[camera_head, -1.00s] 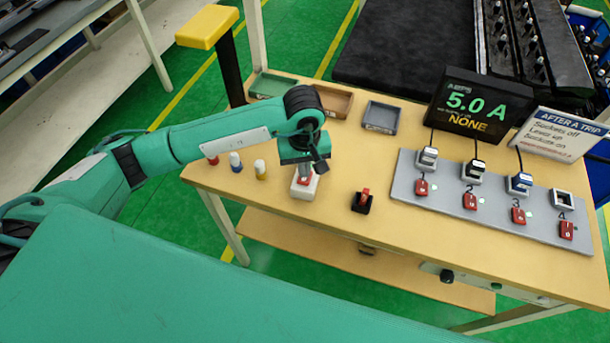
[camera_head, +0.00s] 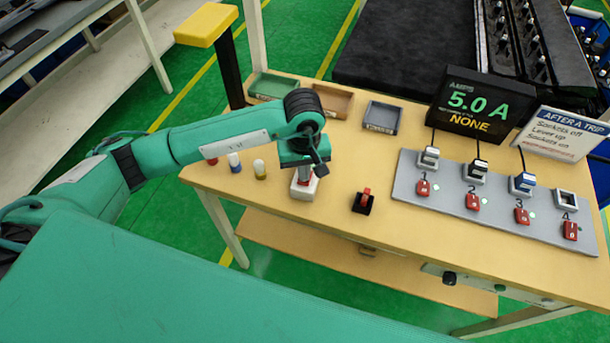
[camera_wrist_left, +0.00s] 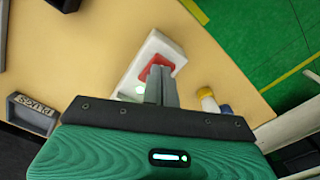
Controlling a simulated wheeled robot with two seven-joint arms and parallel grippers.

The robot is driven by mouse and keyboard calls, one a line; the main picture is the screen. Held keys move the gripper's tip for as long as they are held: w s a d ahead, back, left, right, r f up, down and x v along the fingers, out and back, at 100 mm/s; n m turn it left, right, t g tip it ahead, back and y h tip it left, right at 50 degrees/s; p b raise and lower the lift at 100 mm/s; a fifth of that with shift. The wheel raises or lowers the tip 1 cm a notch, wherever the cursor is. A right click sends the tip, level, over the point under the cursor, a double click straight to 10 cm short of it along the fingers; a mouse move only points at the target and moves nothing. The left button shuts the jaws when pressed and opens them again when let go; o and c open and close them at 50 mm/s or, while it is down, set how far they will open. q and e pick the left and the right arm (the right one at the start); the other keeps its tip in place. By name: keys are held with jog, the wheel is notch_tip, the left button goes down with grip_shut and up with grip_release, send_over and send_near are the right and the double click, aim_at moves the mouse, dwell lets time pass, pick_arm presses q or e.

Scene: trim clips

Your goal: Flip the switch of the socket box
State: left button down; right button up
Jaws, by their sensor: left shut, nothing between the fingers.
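The socket box is a small white block (camera_head: 304,186) near the table's front edge, with a red switch on top. In the left wrist view the white box (camera_wrist_left: 141,62) and its red switch (camera_wrist_left: 165,62) show just beyond my fingers. My left gripper (camera_head: 303,181) is shut and empty, pointing down at the box top. In the left wrist view its closed fingers (camera_wrist_left: 160,88) overlap part of the red switch; I cannot tell whether they touch it. A small green light shows on the box beside the fingers. My right gripper is not in view.
A grey strip (camera_head: 405,185) with numbered sockets and red switches lies to the right. A black base with a red lever (camera_head: 363,200) stands between. A display (camera_head: 478,104) reads 5.0 A, NONE. Small pegs (camera_head: 234,162) stand left of the box; shallow trays (camera_head: 381,116) lie behind.

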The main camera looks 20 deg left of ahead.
pick_arm(q)
jog(key=shift+f, duration=0.3)
jog(key=shift+r, duration=0.1)
jog(key=shift+w+r, duration=0.1)
jog(key=shift+r, duration=0.75)
jog(key=shift+r+p, duration=0.65)
jog(key=shift+r, duration=1.95)
